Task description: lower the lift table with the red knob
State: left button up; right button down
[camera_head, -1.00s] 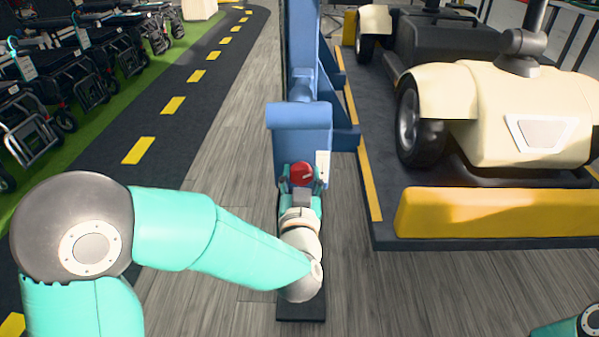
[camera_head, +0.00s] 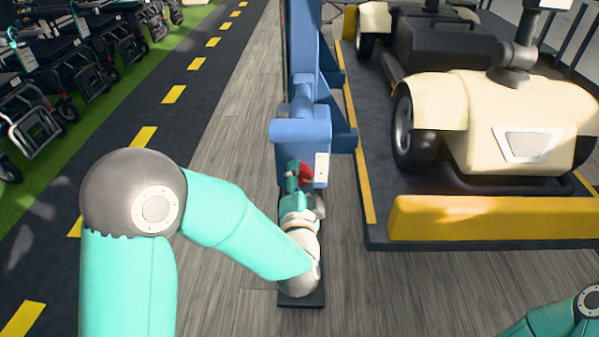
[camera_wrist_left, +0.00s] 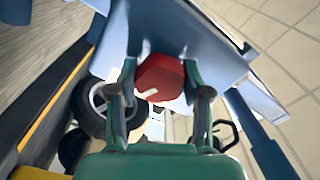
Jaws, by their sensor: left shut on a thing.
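The red knob (camera_head: 306,174) sits on the front of a blue box (camera_head: 302,131) on the blue column. It shows large in the left wrist view (camera_wrist_left: 160,77), with a short white mark on it. My left gripper (camera_head: 298,175) is shut on the knob, one finger on each side of it, and looks rolled over; its fingers also show in the left wrist view (camera_wrist_left: 160,98). The lift table (camera_head: 369,222) is a dark platform with yellow edges, right of the column. Only a link of my right arm shows, at the lower right; its gripper is out of frame.
A cream scooter (camera_head: 470,110) stands on the platform, behind a yellow front bar (camera_head: 480,217). A white label (camera_head: 321,167) is beside the knob. Folded wheelchair-like scooters (camera_head: 50,90) line the green strip at left. Wooden floor (camera_head: 225,130) left of the column is clear.

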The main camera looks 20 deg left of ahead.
pick_arm(q)
jog(key=shift+s+d+f+m+p, duration=0.1)
jog(key=shift+f+m+p, duration=0.1)
jog(key=shift+m, duration=0.4)
jog(key=shift+d+f+m+p, duration=0.1)
jog(key=shift+m+p, duration=0.1)
jog(key=shift+m, duration=0.4)
jog(key=o, duration=1.2)
jog(key=shift+r, duration=0.1)
jog(key=shift+c, duration=0.2)
jog(key=shift+a, duration=0.1)
jog(key=shift+r, duration=0.1)
jog(key=v, duration=0.7)
jog(key=shift+s, duration=0.25)
